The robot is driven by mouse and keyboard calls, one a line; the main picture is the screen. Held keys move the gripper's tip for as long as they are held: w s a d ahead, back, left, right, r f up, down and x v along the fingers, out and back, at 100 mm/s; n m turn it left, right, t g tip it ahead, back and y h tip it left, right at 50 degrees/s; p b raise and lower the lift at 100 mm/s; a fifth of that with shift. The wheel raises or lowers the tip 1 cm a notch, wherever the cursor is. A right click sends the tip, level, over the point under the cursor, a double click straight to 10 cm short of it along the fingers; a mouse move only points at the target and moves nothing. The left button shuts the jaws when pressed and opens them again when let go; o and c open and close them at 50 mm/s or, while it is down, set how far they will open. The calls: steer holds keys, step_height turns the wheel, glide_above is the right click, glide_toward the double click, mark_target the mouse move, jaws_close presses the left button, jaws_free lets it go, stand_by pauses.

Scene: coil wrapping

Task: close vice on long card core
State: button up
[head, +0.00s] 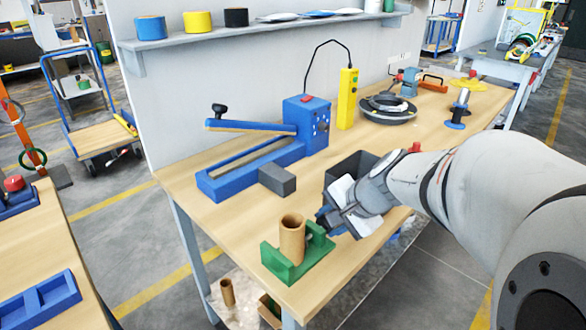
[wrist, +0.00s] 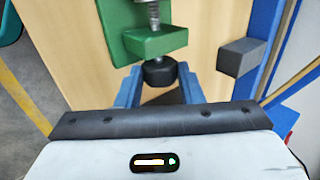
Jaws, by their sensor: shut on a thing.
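A green vice (head: 300,262) stands near the table's front corner. A brown card core (head: 292,238) stands upright in it; I cannot tell how tightly the jaws touch it. In the wrist view the vice's green moving jaw (wrist: 155,43) shows with its metal screw (wrist: 154,14) and a black knob (wrist: 160,72) at the near end. My gripper (head: 326,219) is at the right side of the vice. In the wrist view its blue fingers (wrist: 159,88) are shut on the black knob, one on each side. The core is out of the wrist view.
A blue sealing machine (head: 245,165) with a grey block (head: 277,179) stands behind the vice. A dark bin (head: 350,168) is just behind my gripper. A yellow tool (head: 347,98) and a black reel (head: 388,108) stand farther back. Bare tabletop (head: 225,225) lies left of the vice.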

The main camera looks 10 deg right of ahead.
steer(key=r+p, duration=0.1)
steer(key=p, duration=0.3)
steer(key=shift+a+g+h, duration=0.1)
steer(key=shift+g+h, duration=0.2)
steer(key=shift+g, duration=0.1)
steer(key=g+p, duration=0.1)
steer(key=p, duration=0.3)
steer(key=g+h+p, duration=0.1)
steer(key=p, duration=0.3)
steer(key=shift+w+a, duration=0.1)
steer(key=shift+w, duration=0.15)
steer(key=shift+f+h+p, duration=0.3)
steer(key=shift+p, duration=0.2)
steer(key=p, duration=0.3)
steer(key=shift+r+g+p, duration=0.3)
steer(key=shift+r, duration=0.1)
steer(key=p, duration=0.3)
steer(key=g+h+p, duration=0.1)
steer(key=p, duration=0.3)
steer(key=shift+w+a+g+h, duration=0.2)
steer(key=shift+w+g+h, duration=0.05)
steer(key=shift+g+h, duration=0.05)
steer(key=shift+w+f+g+p, duration=0.15)
steer(key=shift+g+p, duration=0.25)
steer(key=shift+p, duration=0.7)
steer(key=shift+f+h, duration=0.2)
steer(key=shift+h, duration=0.1)
